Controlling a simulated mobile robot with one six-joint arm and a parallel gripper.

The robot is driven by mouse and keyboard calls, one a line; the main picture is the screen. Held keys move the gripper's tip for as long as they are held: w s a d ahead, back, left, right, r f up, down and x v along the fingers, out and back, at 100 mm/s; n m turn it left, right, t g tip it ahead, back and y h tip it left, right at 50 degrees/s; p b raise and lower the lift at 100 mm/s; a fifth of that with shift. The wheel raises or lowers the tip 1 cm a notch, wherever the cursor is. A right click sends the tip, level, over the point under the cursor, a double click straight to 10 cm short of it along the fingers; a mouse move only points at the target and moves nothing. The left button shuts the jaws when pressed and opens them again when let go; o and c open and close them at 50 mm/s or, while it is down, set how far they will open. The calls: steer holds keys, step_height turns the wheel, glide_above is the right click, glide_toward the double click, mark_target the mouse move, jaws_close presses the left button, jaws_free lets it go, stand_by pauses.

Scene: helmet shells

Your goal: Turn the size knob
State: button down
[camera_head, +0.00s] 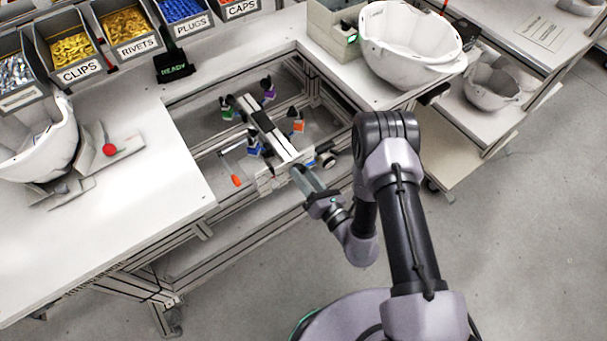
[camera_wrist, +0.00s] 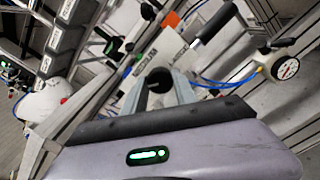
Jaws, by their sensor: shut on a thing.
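The size knob (camera_wrist: 159,80) is a round black knob on the front of the metal fixture (camera_head: 268,128) set in the bench opening. In the wrist view my gripper (camera_wrist: 158,88) has a grey finger on either side of it and is shut on it. In the head view my gripper (camera_head: 299,172) reaches the fixture's front end from the right. The knob is hidden there behind the fingers.
A round dial gauge (camera_head: 327,160) sits just right of my gripper, with blue hoses near it in the wrist view. An orange-tipped handle (camera_head: 236,181) is left of the fixture. White helmet shells (camera_head: 410,35) stand on both sides. Bins line the back left.

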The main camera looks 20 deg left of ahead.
steer(key=n, duration=0.6)
steer(key=shift+r+n, duration=0.1)
steer(key=shift+n, duration=0.2)
stand_by(0.4)
steer(key=c, duration=1)
jaws_free()
steer(key=shift+a+n, duration=0.1)
steer(key=shift+n, duration=0.2)
